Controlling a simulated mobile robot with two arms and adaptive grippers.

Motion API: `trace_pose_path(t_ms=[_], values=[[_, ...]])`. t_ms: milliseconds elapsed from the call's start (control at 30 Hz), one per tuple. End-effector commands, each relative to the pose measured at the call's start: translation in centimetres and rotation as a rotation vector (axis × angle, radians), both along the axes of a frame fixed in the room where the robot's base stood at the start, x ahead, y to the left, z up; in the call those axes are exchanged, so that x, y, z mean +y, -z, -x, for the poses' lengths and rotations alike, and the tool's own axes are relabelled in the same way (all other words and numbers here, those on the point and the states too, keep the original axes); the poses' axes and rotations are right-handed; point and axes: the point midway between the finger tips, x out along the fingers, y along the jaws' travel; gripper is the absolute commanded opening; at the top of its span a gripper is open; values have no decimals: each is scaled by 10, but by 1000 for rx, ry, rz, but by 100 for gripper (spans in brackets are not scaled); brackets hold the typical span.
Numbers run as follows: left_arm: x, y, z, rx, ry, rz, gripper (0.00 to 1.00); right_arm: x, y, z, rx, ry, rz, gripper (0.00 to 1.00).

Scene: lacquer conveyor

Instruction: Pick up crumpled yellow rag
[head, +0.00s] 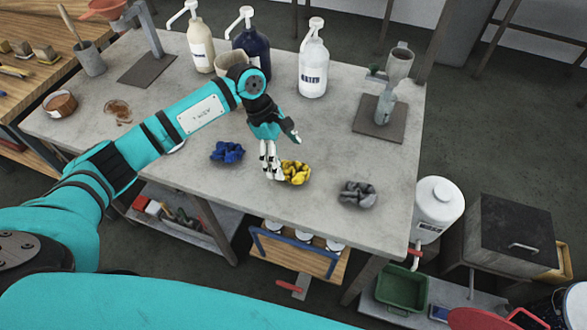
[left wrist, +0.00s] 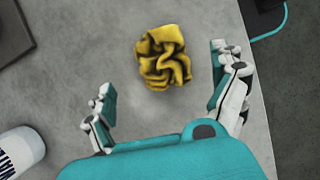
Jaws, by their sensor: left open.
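The crumpled yellow rag (head: 296,172) lies on the grey table (head: 225,185) near its front edge. My left gripper (head: 271,172) is at the rag's left side in the head view, with its fingers partly in front of it. In the left wrist view the rag (left wrist: 163,57) lies ahead of the left gripper (left wrist: 168,100), whose two fingers are spread wide with nothing between them. I cannot tell whether a finger touches the rag. My right gripper is not in view.
A crumpled blue rag (head: 227,151) lies left of the gripper and a grey rag (head: 357,193) lies to the right. Pump bottles (head: 313,68) stand at the back. A metal stand with a cup (head: 385,105) is at the back right. Bare tabletop surrounds the yellow rag.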

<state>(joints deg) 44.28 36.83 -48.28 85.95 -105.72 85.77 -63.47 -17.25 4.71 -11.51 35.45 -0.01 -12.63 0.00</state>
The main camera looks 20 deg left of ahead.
Motion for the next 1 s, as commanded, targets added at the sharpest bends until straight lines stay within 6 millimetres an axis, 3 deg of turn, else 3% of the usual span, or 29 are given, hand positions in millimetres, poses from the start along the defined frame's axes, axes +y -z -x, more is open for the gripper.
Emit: trace_pose_path(t_ms=[167,333,600,900,1000], values=[[-14,19,7,8,0,2,95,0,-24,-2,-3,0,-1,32],[-20,39,6,3,-1,1,95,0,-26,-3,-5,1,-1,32],[-21,42,6,1,-1,0,93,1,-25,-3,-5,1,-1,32],[-20,42,6,1,-1,0,54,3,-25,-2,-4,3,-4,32],[-20,42,6,1,-1,0,54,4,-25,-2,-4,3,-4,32]])
